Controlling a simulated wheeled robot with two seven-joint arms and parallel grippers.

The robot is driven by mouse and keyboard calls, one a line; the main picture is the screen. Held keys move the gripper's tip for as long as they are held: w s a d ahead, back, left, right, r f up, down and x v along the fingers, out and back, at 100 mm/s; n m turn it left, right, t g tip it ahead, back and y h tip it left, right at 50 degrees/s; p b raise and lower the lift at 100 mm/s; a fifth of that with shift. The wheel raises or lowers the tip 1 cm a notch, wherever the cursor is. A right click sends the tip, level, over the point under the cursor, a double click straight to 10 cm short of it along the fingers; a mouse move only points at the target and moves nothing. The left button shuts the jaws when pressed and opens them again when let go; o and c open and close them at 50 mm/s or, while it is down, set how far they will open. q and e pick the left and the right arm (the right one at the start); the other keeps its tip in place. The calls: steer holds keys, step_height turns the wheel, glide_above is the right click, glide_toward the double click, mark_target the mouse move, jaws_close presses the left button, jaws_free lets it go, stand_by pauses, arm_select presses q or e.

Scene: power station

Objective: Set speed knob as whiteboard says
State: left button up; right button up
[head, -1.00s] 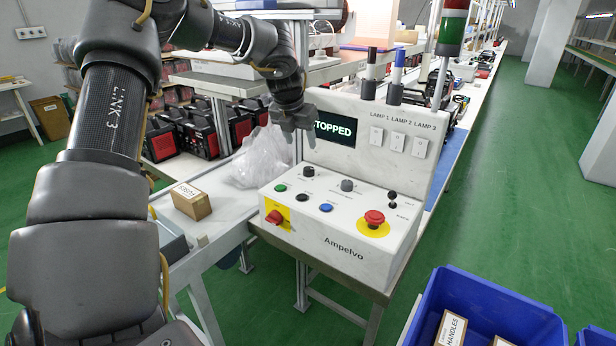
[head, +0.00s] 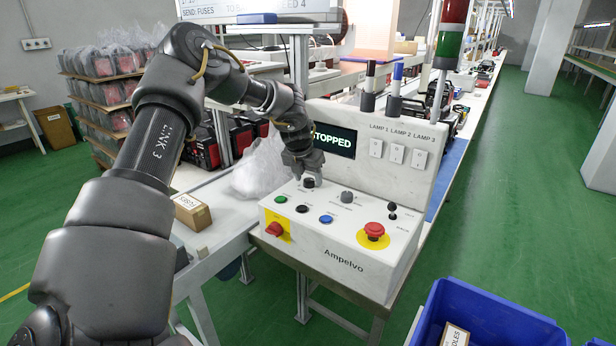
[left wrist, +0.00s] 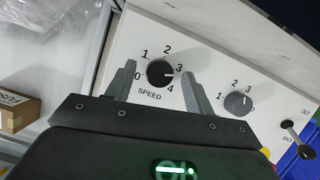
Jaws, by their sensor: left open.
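The speed knob (head: 308,183) is a black dial on the white control box. In the left wrist view the knob (left wrist: 160,73) has marks 0 to 4 around it, and its white pointer line faces right, between 3 and 4. My left gripper (head: 303,175) is over it with fingers pointing down. In the wrist view the open fingers (left wrist: 158,88) stand on either side of the knob, with gaps to it. My right gripper is not in view.
A second, grey knob (head: 347,197) sits right of the speed knob. The display (head: 333,140) reads STOPPED. A carton (head: 192,212) lies left.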

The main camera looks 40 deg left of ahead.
arm_select(q)
steer(key=shift+w+f, duration=0.1)
steer(key=shift+f, duration=0.05)
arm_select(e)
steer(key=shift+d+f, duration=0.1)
arm_select(q)
steer(key=c, duration=1)
steer(key=shift+o, duration=0.2)
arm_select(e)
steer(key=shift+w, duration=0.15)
arm_select(q)
steer(key=shift+a+f+m+h+b, duration=0.15)
steer(key=shift+m+h+b, duration=0.35)
steer(key=shift+m+b, duration=0.7)
steer(key=m+h+b, duration=0.1)
steer(key=m, duration=0.3)
steer(key=shift+a+b, duration=0.1)
steer(key=shift+b, duration=0.25)
steer(key=shift+m+h+b, duration=0.3)
steer(key=shift+m+h, duration=0.4)
steer(key=shift+m, duration=0.8)
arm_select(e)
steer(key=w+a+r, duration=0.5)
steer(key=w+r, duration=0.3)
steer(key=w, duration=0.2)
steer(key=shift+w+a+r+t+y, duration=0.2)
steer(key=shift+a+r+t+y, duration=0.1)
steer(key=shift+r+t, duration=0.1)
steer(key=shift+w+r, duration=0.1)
